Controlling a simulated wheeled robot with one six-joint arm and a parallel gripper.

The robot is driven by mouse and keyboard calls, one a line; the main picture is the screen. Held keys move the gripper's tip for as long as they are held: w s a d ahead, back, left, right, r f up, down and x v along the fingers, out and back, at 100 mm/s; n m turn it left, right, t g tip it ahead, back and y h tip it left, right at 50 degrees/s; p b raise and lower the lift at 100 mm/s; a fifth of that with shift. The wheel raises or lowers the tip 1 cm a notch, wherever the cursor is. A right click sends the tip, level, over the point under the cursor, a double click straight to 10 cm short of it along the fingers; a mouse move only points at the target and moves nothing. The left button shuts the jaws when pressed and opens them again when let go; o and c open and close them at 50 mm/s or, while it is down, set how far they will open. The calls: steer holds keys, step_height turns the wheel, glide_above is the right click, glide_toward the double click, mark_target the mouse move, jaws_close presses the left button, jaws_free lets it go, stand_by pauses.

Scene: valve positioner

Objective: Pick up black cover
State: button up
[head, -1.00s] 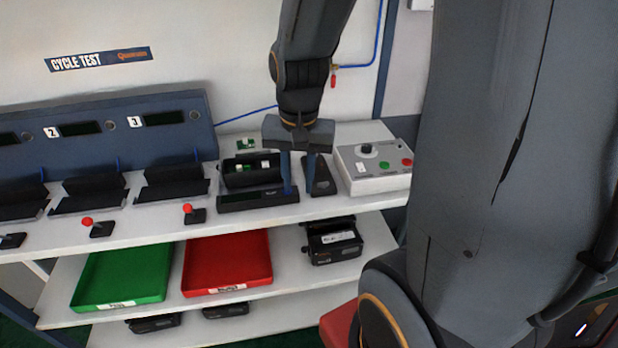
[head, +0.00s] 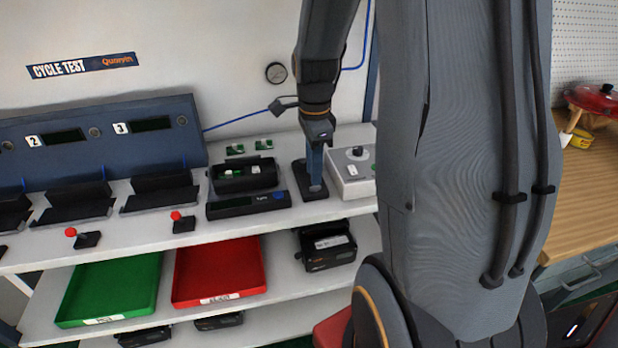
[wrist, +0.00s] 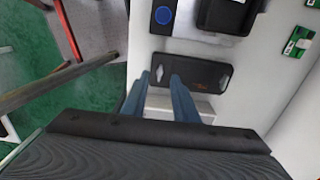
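The black cover (head: 311,194) is a flat dark plate lying on the white bench, between the open black housing and the grey control box. In the wrist view the black cover (wrist: 205,72) is a long rounded plate with a small orange mark. My gripper (head: 316,180) points down over the cover, its fingers seen nearly edge-on. In the wrist view my gripper (wrist: 158,76) shows two blue fingers apart with nothing between them. The fingertips overlap the cover's left end in that view; I cannot tell whether they touch it.
The open black housing (head: 230,183) stands left of the cover, with a dark front piece (head: 249,204) before it. The grey control box (head: 352,178) is close on the right. Small green boards (head: 264,145) lie behind. Green (head: 112,290) and red (head: 219,271) trays sit on the lower shelf.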

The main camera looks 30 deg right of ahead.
mark_target(309, 178)
steer(key=shift+s+d+f+p, duration=0.15)
steer(key=shift+f+p, duration=0.3)
steer(key=shift+f, duration=1.65)
jaws_close()
